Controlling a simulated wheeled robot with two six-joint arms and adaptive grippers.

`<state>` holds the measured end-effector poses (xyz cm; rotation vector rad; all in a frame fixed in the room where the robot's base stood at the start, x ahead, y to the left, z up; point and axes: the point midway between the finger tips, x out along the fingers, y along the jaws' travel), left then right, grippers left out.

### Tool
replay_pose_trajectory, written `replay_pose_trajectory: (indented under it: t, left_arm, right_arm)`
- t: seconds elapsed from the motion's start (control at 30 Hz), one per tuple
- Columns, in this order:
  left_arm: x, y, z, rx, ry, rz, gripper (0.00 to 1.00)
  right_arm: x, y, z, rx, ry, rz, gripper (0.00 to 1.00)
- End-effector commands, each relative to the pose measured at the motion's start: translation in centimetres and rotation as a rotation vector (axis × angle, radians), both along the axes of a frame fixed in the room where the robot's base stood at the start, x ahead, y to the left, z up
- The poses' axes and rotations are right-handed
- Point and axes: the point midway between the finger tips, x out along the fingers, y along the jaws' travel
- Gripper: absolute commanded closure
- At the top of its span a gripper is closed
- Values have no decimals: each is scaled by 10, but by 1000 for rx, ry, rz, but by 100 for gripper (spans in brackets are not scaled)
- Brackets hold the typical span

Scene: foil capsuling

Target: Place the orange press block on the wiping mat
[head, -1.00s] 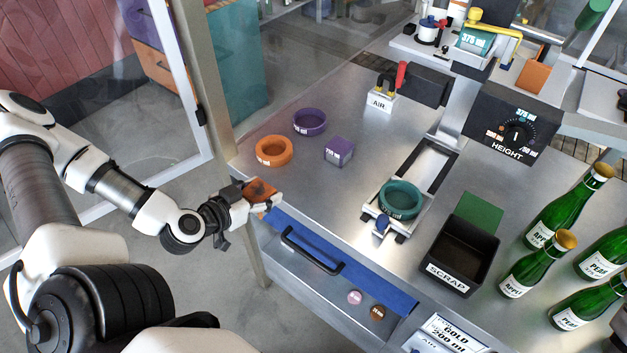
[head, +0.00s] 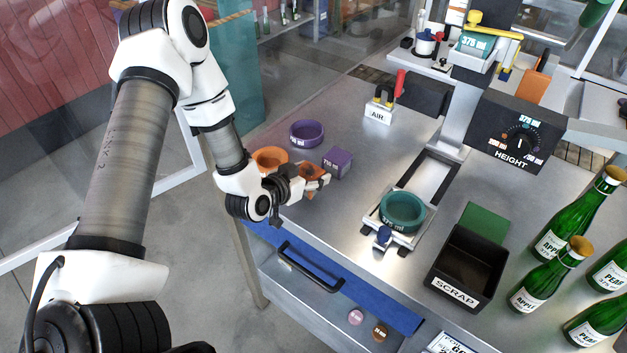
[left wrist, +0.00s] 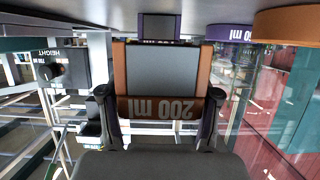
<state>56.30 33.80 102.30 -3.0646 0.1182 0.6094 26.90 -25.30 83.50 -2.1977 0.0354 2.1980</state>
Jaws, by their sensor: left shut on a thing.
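My left gripper (head: 318,180) is shut on the orange press block (head: 309,171) and holds it over the metal bench, next to the purple block. In the left wrist view the block (left wrist: 162,108) sits between the two fingers, with its "200 ml" label upside down. A flat blue strip (head: 378,300), which looks like the wiping mat, runs along the bench's front edge, lower right of the gripper. The arm partly hides its left end. My right gripper is not in view.
An orange ring (head: 268,158), a purple ring (head: 307,133) and a purple block (head: 338,161) stand around the gripper. A teal ring (head: 403,212) sits on the slide to the right. The black scrap bin (head: 465,268) and several green bottles (head: 545,240) stand farther right.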

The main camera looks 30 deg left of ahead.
Motion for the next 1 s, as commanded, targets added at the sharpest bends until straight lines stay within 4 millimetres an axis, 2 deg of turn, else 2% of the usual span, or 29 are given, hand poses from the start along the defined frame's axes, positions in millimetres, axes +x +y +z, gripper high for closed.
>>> replay_pose_trajectory:
  t: [0.03,0.1,0.2,0.63,0.67,0.7,1.0]
  left_arm:
    - [10,-5,2,6,-1,-7,76]
    - [7,-3,-16,3,7,-3,76]
    - [7,-3,-26,1,3,-3,76]
    - [7,-2,-38,1,0,-1,76]
    - [7,-2,-36,1,0,-1,27]
    - [7,-2,-36,1,0,-1,13]
    - [7,-2,-36,1,0,-1,12]
  right_arm:
    - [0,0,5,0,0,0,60]
    - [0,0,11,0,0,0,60]
    - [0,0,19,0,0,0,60]
    - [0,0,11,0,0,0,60]
    - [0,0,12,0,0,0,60]
    - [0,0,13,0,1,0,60]
    - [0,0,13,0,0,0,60]
